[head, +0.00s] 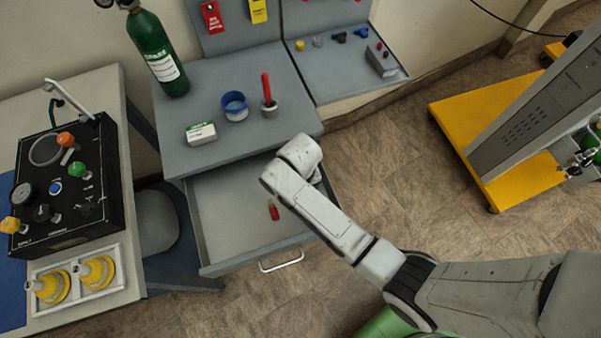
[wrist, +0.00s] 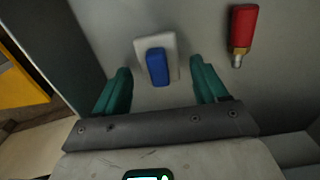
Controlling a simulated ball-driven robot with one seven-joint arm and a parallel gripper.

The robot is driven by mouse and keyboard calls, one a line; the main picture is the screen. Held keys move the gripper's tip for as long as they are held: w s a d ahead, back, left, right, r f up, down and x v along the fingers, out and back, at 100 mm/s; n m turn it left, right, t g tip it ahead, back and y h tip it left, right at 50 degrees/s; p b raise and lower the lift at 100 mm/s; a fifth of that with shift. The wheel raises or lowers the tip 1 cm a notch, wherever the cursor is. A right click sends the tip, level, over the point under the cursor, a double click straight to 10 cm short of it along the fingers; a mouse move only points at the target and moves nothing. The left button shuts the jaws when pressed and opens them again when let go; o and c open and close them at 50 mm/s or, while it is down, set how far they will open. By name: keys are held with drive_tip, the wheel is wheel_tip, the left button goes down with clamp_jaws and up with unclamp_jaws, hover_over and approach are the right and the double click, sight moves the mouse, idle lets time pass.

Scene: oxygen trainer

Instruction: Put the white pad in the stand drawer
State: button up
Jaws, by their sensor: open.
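The stand drawer (head: 225,215) is pulled open below the grey stand top. In the wrist view, a white pad (wrist: 140,50) lies on the grey drawer floor, with a blue block (wrist: 157,67) in front of or on it; I cannot tell whether the two are joined. My gripper (wrist: 161,72) is open, its teal fingers on either side of the pad and block, with visible gaps. Whether the pad touches the floor all over is unclear. In the head view my arm hides the gripper and the pad.
A red piece with a brass tip (wrist: 242,32) lies in the drawer to the right; it also shows in the head view (head: 273,210).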

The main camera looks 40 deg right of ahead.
wheel_tip(320, 180, up, 12)
drive_tip(key=f, duration=0.1)
drive_tip(key=s+d+r+n, duration=0.1)
drive_tip(key=s+d, duration=0.2)
drive_tip(key=s, duration=0.5)
drive_tip(key=s+d+r+n+t, duration=0.1)
drive_tip(key=s+d+r+n, duration=0.1)
drive_tip(key=s, duration=0.7)
drive_tip(key=shift+s+d, duration=0.2)
drive_tip(key=shift+d, duration=0.7)
drive_tip(key=shift+s+f, duration=0.1)
